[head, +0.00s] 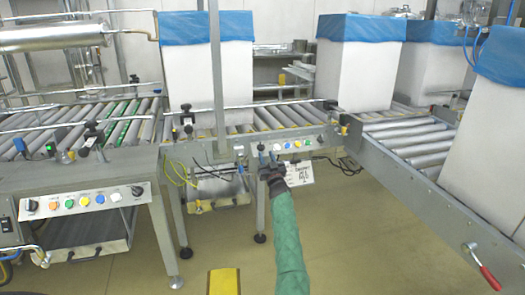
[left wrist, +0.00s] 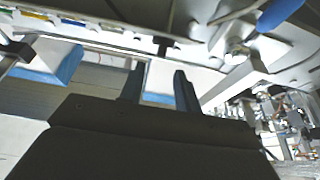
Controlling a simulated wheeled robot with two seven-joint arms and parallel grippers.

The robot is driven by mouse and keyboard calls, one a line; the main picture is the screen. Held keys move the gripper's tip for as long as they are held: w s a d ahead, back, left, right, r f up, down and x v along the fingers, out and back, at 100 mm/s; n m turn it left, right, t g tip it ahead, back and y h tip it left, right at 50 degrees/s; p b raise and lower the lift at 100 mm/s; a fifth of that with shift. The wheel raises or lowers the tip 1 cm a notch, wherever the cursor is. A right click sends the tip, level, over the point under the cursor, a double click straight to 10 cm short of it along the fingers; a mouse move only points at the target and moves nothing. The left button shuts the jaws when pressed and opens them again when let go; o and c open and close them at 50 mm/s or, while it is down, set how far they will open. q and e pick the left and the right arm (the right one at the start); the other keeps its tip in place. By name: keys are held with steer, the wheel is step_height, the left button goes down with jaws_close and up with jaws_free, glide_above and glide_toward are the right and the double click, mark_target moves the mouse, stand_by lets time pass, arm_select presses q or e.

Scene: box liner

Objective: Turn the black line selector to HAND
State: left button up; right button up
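The middle control panel (head: 292,146) has a row of coloured buttons and a small black knob (head: 320,139) at its right end. Another black knob may sit at its left end, partly behind my gripper. My left gripper (head: 268,160) is in front of the panel's left part, close to it; I cannot tell whether it touches. In the left wrist view its two dark fingers (left wrist: 160,84) stand apart with nothing between them. The left panel (head: 90,200) has black knobs at its left (head: 32,205) and right (head: 137,190) ends. The knob labels are too small to read.
A white tag (head: 299,174) hangs below the middle panel, right of my gripper. White boxes with blue liners (head: 208,70) stand on the roller conveyors (head: 400,140). A red-handled lever (head: 488,277) is at lower right. A yellow object (head: 224,282) is at bottom centre. Open floor (head: 350,230) lies right of my arm.

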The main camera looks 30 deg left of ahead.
mark_target(262, 145)
arm_select(q)
steer(key=b+x, duration=0.1)
steer(key=x, duration=0.5)
steer(key=shift+w+a+b, duration=0.2)
steer(key=shift+b, duration=0.15)
jaws_close()
